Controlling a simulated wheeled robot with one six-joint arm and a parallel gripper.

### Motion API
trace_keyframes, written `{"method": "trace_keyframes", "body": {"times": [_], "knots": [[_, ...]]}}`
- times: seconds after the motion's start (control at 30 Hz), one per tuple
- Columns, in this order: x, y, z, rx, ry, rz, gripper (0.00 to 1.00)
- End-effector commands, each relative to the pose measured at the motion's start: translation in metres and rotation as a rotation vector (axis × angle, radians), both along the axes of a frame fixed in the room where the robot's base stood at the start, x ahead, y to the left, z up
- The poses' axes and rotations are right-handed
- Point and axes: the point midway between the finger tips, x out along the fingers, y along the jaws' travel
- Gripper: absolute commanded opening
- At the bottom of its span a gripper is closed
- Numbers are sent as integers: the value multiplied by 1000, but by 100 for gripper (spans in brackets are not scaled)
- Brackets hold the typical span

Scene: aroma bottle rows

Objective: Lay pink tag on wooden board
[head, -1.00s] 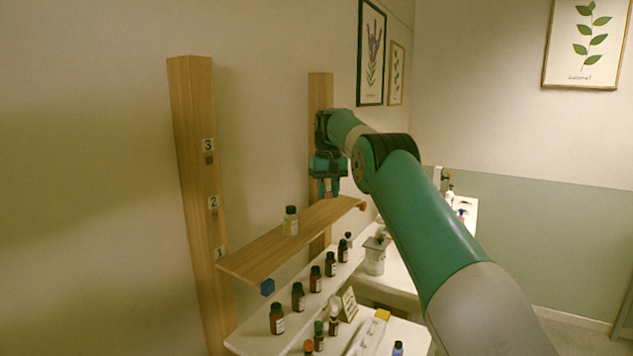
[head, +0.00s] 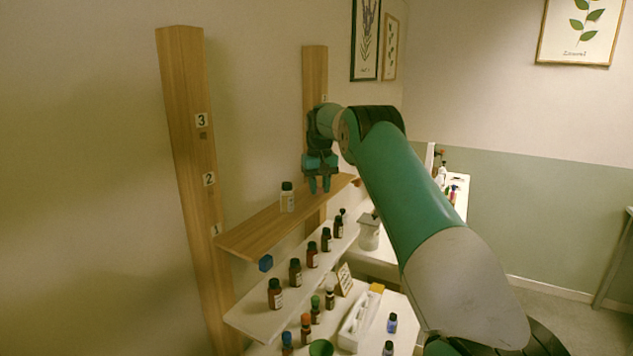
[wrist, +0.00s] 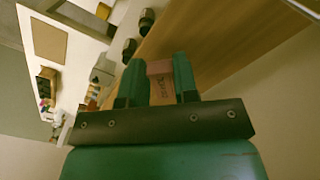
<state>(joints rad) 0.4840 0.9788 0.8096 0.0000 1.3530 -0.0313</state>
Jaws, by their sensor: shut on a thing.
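My gripper (head: 320,186) is at the far end of the wooden board (head: 250,232), low over it. In the wrist view my gripper (wrist: 160,75) is shut on the pink tag (wrist: 160,84), a small pinkish-brown piece with dark print between the two green fingers. The tag is too small and covered to make out in the head view. The board also fills the upper middle of the wrist view (wrist: 215,38). I cannot tell whether the tag touches the board.
A clear bottle with a dark green cap (head: 287,200) stands on the board, nearer than my gripper. A white shelf (head: 250,318) below holds several dark bottles. Two wooden posts (head: 185,150) rise behind, the near one numbered. The board between bottle and gripper is bare.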

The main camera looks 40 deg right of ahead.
Motion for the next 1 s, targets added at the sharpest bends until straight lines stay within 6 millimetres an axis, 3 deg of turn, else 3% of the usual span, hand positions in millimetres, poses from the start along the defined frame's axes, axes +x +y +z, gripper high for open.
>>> {"method": "trace_keyframes", "body": {"times": [0.9, 0.93, 1.0], "knots": [[1, 2, -11, 0, 0, 3, 0], [1, 2, -10, 0, 0, 3, 32], [1, 2, -10, 0, 0, 3, 48]]}}
